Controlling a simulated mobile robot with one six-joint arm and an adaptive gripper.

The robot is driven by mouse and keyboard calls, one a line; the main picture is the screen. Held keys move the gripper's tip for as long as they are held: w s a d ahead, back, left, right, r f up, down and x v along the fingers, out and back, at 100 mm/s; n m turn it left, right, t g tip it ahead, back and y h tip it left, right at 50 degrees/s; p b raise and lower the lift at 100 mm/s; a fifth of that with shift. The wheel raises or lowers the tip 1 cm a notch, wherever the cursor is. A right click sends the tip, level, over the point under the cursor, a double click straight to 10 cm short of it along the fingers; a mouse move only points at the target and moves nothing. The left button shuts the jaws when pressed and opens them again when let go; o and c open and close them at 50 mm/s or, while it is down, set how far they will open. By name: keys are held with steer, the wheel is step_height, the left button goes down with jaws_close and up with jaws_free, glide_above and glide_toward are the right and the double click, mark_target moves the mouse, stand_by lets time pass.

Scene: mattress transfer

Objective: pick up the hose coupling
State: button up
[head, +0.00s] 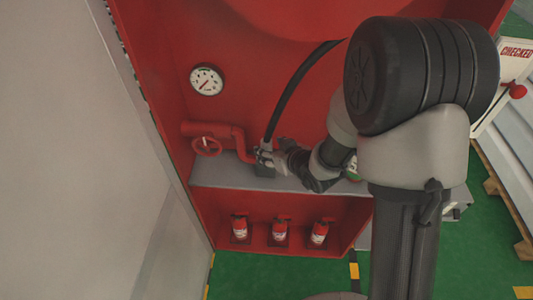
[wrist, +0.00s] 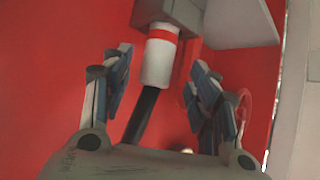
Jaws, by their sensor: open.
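The hose coupling (wrist: 159,57) is a white cylinder with a red band in the wrist view. One end meets a grey block (wrist: 170,12), and a black hose (wrist: 143,113) runs from its other end. In the head view the hose (head: 291,88) hangs down the red wall to the block; the coupling there is mostly hidden by my gripper. My gripper (wrist: 160,68) is open, with one finger on each side of the coupling and hose. Gaps show between the fingers and the coupling. In the head view my gripper (head: 276,158) is beside the hose's lower end.
A red pipe with a valve wheel (head: 207,146) is close left of my gripper. A gauge (head: 206,80) is on the wall above. The grey ledge (head: 222,177) runs below, over a red recess with extinguishers (head: 279,231). A pale wall (head: 75,150) stands at left.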

mark_target(270, 147)
steer(key=b+x, duration=0.1)
steer(key=x, duration=0.3)
steer(key=shift+w+f, duration=0.1)
steer(key=shift+w, duration=0.35)
steer(key=shift+c, duration=0.5)
jaws_close()
